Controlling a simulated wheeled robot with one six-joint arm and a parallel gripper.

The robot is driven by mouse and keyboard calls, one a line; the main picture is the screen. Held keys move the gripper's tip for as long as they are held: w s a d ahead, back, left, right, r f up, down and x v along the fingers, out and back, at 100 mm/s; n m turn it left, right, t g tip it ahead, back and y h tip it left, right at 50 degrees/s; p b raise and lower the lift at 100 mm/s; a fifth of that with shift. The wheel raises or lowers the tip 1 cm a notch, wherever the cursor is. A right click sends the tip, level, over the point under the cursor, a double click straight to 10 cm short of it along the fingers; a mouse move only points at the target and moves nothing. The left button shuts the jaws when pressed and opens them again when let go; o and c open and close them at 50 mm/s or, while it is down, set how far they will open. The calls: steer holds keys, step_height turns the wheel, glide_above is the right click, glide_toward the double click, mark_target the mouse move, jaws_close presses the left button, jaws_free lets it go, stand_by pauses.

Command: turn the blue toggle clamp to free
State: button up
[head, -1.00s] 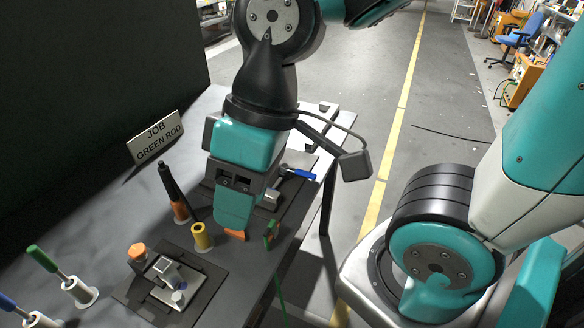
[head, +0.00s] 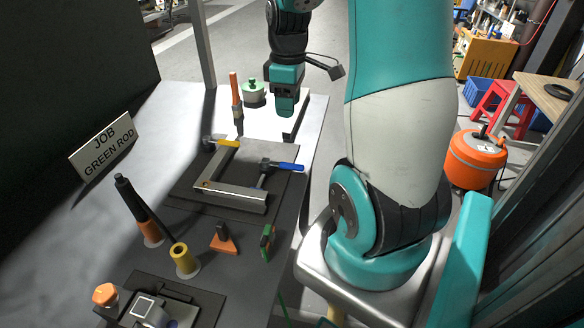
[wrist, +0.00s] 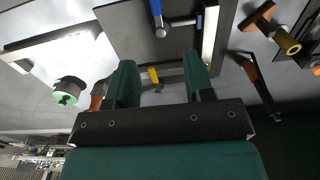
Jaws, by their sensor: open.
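The blue toggle clamp (head: 290,166) lies on the right side of the dark fixture plate (head: 185,192), its blue handle pointing right. Its blue handle also shows at the top of the wrist view (wrist: 157,10), with the metal stem beside it. A clamp with a yellow handle (head: 228,143) is at the far left of the same plate, by the L-shaped metal bracket (head: 240,197). My gripper (head: 284,112) hangs past the plate's far edge, apart from the blue clamp. In the wrist view its two fingers (wrist: 160,84) are spread with nothing held between them.
A green-knobbed pot (head: 253,95) and an orange-handled tool (head: 235,90) stand left of my gripper. A dark bar (head: 296,118) lies close to its right. A yellow cylinder (head: 183,260), a black-handled tool (head: 133,200) and a sign (head: 103,148) are nearer.

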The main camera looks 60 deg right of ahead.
steer(key=d+f, duration=0.1)
glide_toward(293, 165)
step_height(293, 165, down, 9)
steer(key=shift+a+r, duration=0.1)
stand_by(0.3)
jaws_close()
